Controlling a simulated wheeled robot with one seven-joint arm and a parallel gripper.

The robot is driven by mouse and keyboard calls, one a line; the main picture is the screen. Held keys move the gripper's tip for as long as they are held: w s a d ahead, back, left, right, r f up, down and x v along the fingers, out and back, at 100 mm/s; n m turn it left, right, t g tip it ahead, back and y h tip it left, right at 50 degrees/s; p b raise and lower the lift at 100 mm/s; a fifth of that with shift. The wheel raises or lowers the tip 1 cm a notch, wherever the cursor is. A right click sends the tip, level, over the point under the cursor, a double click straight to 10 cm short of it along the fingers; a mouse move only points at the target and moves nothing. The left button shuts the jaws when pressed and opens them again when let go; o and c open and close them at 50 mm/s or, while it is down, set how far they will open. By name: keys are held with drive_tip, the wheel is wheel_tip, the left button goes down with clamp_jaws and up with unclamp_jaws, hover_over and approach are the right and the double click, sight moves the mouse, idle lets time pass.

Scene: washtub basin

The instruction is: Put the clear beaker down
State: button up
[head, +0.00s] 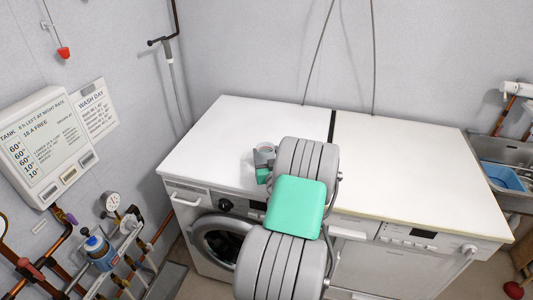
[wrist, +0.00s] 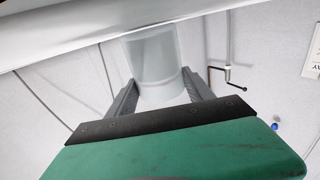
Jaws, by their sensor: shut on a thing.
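The clear beaker (wrist: 153,55) is a see-through grey cylinder between the two dark fingers of my gripper (wrist: 160,92) in the wrist view. The gripper is shut on it. In the head view the beaker (head: 266,148) shows only faintly beside my gripper (head: 264,160), partly hidden by my arm. It is over the front part of the left white worktop (head: 225,130). I cannot tell whether its base touches the worktop.
A second white worktop (head: 400,160) adjoins on the right, past a dark gap. Both tops look bare apart from my arm. A washing machine (head: 215,240) stands below the left top. A sink with a blue basin (head: 502,176) is at the far right.

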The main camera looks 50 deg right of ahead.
drive_tip(key=shift+f+b, duration=0.15)
drive_tip(key=shift+b, duration=0.15)
drive_tip(key=o, duration=1.7)
drive_tip(key=shift+o, duration=0.2)
